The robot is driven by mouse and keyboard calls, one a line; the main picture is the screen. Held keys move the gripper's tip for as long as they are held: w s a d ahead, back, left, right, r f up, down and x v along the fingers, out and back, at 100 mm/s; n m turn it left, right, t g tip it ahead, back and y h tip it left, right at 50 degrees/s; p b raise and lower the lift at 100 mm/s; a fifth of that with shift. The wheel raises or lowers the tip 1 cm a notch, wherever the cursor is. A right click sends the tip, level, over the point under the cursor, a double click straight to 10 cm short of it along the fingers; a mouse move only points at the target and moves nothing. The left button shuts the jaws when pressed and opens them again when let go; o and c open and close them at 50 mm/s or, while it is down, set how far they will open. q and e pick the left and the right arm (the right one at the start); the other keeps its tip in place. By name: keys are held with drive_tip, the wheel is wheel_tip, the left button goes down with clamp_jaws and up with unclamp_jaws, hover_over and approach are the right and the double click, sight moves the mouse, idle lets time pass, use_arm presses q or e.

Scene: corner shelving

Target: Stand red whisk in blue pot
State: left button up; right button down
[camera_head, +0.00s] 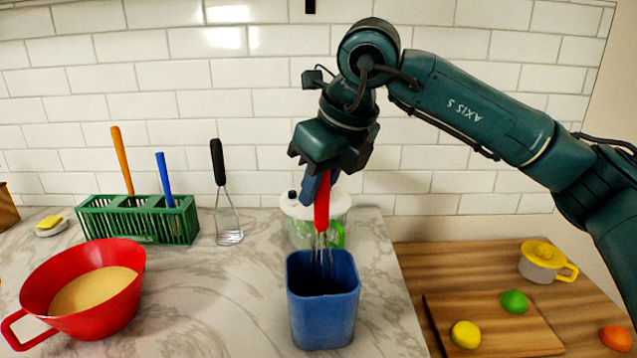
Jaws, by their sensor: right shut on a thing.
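The red whisk (322,206) hangs upright with its red handle up and its wire end down. My right gripper (320,188) is shut on the whisk's handle, above the blue pot. The blue pot (323,309) is a square, open-topped container standing on the marble counter. The whisk's wires show in front of the pot's far inner wall, so their lower end appears to be inside the opening. Whether the wires touch the bottom is hidden. My left gripper does not show.
A lidded container with a green handle (335,236) stands close behind the pot. A masher (228,236), a green rack (140,220) and a red bowl (115,312) stand to the left. At right, a cutting board (490,338) holds a lemon and a lime. Marble left of the pot is clear.

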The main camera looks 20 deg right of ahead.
drive_tip(key=c, duration=1.6)
unclamp_jaws()
drive_tip(key=o, duration=0.4)
drive_tip(key=v, duration=1.3)
drive_tip(key=shift+r+b, duration=0.1)
drive_tip(key=shift+b, duration=0.25)
